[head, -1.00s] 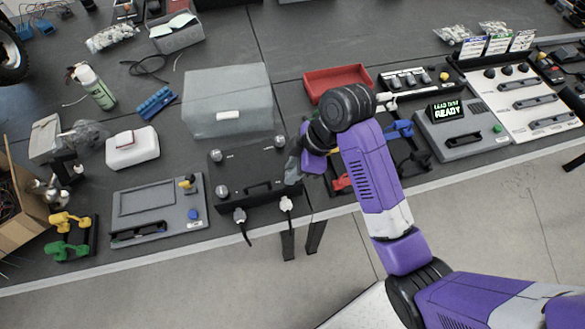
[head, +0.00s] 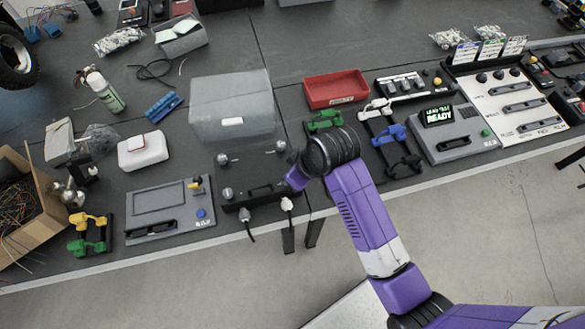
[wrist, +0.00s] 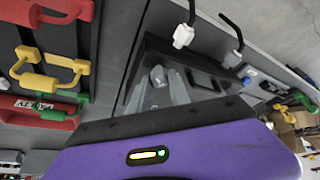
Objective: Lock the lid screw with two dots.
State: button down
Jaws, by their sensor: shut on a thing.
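The black chassis box (head: 262,203) stands near the table's front edge, with a handle on its lid. Metallic lid screws show at its far left corner (head: 223,159), far right corner (head: 279,143) and near left corner (head: 227,193). No dots can be made out on them. My gripper (head: 292,180) is at the near right corner and covers the screw there. In the wrist view its grey fingers (wrist: 160,88) reach down onto the lid and are shut on that screw, which they mostly hide.
Two cable plugs (head: 287,204) sit at the box's front. A translucent grey bin (head: 232,100) stands behind it. A grey panel (head: 165,208) lies to the left.

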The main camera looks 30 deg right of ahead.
jog(key=m+h, duration=0.1)
jog(key=m, duration=0.3)
jog(key=shift+a+m+h+p, duration=0.2)
jog(key=shift+m+h+p, duration=0.1)
jog(key=shift+h+p, duration=0.1)
jog(key=m+h, duration=0.1)
jog(key=m, duration=0.2)
jog(key=m+h, duration=0.1)
jog(key=m, duration=0.1)
jog(key=shift+a+m+g, duration=0.1)
jog(key=shift+m+g, duration=0.2)
jog(key=shift+m, duration=0.1)
jog(key=c, duration=1.2)
grip_release()
jog(key=b+v, duration=0.1)
jog(key=v, duration=0.6)
jog(key=shift+r, duration=0.35)
jog(key=shift+s+a, duration=0.1)
jog(key=shift+a, duration=0.05)
